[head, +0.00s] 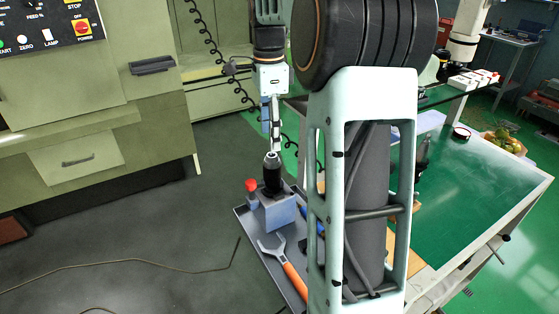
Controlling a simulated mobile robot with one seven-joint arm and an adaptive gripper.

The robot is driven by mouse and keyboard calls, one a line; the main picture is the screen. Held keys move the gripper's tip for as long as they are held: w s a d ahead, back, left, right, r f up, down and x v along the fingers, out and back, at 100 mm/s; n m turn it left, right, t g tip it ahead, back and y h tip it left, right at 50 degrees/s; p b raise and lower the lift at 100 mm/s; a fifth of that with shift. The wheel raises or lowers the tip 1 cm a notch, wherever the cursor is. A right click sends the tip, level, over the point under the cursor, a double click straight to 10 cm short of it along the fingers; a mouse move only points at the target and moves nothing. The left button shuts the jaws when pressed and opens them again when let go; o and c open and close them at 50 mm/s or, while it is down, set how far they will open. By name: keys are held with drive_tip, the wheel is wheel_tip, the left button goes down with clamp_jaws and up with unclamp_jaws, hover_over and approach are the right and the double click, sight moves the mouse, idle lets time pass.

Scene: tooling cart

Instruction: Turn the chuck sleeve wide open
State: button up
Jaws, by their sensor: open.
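The chuck (272,175) has a dark sleeve and a bright metal nose and stands upright on a blue-grey block (281,216) on the cart's grey tray. My gripper (273,140) points down just above the chuck's nose, seen nearly edge-on. Its jaws are open, with nothing seen between them. The picture does not settle whether the fingertips touch the nose. The jaw opening inside the chuck is too small to make out.
A red knob (251,185) stands just left of the chuck. A wrench with an orange handle (294,282) lies on the tray (247,228) in front. My arm hides the tray's right side. A green-topped table (485,200) is at right, a machine (75,110) at left.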

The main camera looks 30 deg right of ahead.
sight(271, 160)
wheel_tip(271, 160, down, 10)
drive_tip(key=shift+f, duration=0.15)
drive_tip(key=shift+c, duration=0.3)
drive_tip(key=c, duration=1.1)
drive_tip(key=shift+n, duration=0.3)
